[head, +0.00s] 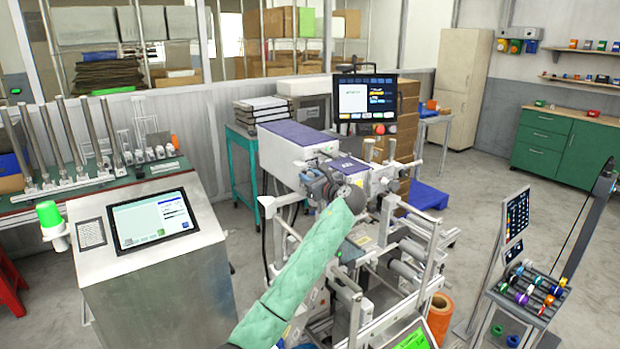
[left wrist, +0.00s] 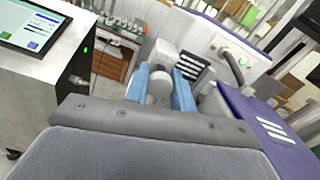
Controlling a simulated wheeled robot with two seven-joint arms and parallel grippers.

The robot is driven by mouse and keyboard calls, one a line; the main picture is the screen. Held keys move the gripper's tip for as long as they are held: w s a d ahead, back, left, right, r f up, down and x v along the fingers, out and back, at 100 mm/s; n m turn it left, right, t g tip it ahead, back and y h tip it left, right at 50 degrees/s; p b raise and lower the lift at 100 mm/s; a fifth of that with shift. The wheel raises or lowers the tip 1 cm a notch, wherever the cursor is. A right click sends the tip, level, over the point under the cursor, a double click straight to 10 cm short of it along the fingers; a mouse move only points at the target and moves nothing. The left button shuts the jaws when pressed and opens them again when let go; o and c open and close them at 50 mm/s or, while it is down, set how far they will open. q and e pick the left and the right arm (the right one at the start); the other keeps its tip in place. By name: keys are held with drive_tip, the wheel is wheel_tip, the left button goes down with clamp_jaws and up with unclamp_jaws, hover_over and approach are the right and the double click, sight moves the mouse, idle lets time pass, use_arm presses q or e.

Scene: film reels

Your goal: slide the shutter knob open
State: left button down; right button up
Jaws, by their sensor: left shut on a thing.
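The machine (head: 300,140) is a white housing with purple top panels, standing in the middle of the head view. My left arm, in a green sleeve, reaches up to it, and my left gripper (head: 325,184) is at its front side. The wrist hides most of the fingers there. In the left wrist view, the two blue fingers of my left gripper (left wrist: 160,92) are shut on a pale grey rounded knob (left wrist: 160,84), which appears to be the shutter knob. The shutter itself cannot be made out. My right gripper is in neither view.
A steel cabinet with a touchscreen (head: 153,220) stands left of my arm. A monitor (head: 366,100) rises behind the machine. Metal rollers and frame bars (head: 405,270) crowd the space right of my arm. Open floor lies further right.

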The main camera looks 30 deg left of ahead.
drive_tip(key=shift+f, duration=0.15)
use_arm(q)
drive_tip(key=c, duration=1.2)
unclamp_jaws()
drive_tip(key=shift+o, duration=0.2)
drive_tip(key=shift+d, duration=0.25)
drive_tip(key=b+v, duration=0.2)
drive_tip(key=v, duration=0.5)
drive_tip(key=shift+s+b, duration=0.15)
drive_tip(key=shift+b, duration=0.25)
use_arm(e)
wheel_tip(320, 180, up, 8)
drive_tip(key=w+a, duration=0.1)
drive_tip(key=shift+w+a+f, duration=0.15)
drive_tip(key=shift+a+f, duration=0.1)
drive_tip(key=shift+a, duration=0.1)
use_arm(q)
drive_tip(key=shift+d, duration=0.15)
